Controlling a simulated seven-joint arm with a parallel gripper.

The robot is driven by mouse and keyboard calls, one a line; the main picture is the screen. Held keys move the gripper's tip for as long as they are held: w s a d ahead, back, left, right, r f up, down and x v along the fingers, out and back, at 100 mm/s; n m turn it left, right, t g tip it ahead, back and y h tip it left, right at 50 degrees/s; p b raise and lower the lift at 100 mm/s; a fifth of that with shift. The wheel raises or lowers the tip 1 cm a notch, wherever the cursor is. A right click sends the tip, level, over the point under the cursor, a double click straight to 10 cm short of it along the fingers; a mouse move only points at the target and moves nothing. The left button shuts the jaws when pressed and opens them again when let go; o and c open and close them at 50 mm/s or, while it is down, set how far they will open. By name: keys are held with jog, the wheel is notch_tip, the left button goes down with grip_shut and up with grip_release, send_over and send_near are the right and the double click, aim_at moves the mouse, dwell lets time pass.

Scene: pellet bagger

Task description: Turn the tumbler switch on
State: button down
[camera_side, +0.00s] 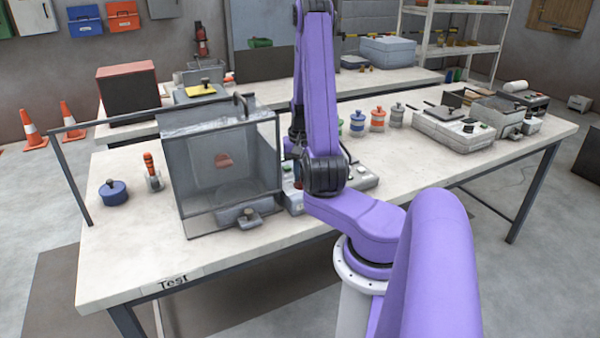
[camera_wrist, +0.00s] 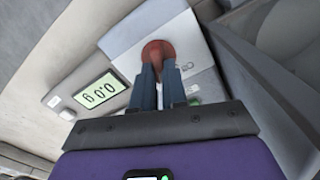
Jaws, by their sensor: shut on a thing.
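In the wrist view, the two dark fingers of my gripper (camera_wrist: 161,70) are shut on a reddish-brown part with a round red end (camera_wrist: 157,47). It stands over a light grey panel. I cannot tell whether this part is the tumbler switch. A small green part (camera_wrist: 194,101) shows just right of the fingers. In the side view, my arm hides most of the gripper and much of the device (camera_side: 362,181) beneath it.
A large clear box (camera_side: 190,205) with a dark frame stands left of my arm. A blue lidded pot (camera_side: 113,192) and an orange-handled tool (camera_side: 150,165) are further left. Several small jars, including an orange-banded one (camera_side: 377,119), and a grey machine (camera_side: 450,130) stand to the right.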

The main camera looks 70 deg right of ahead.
jog(key=shift+m, duration=0.6)
jog(key=shift+d, duration=0.1)
jog(key=c, duration=1.2)
grip_release()
jog(key=shift+o, duration=0.2)
notch_tip(320, 180, up, 18)
jog(key=shift+f, duration=0.25)
